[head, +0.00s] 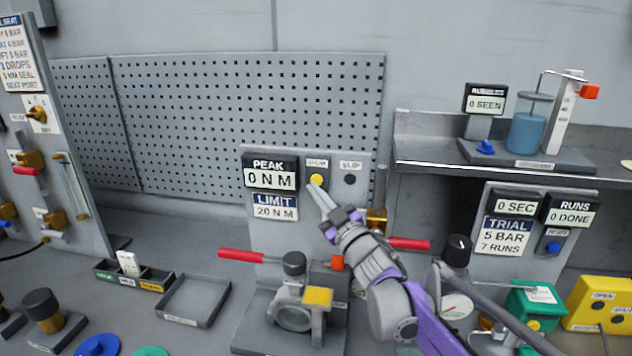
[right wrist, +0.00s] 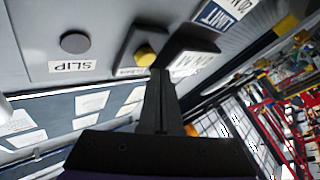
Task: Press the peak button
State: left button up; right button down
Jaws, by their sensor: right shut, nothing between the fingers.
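A yellow round button (head: 317,179) sits on the grey panel right of the PEAK display (head: 270,173), which reads 0 N M. A small label above the button is too blurred to read. My right gripper (head: 319,188) is shut and empty, with its fingertips just below the button. My left gripper is not in view.
A dark button (head: 350,180) is to the right; its label reads SLIP in the right wrist view. Below stand a red-handled valve (head: 292,312) and an empty tray (head: 193,300). A shelf (head: 500,175) with a blue-filled beaker is at the right.

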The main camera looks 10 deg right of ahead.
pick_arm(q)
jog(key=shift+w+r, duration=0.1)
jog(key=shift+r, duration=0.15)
pick_arm(e)
jog(key=shift+s+a, duration=0.35)
jog(key=shift+s, duration=0.45)
jog(key=shift+s+a, duration=0.3)
jog(key=shift+s, duration=0.45)
jog(key=shift+s+a, duration=0.35)
jog(key=shift+s, duration=0.45)
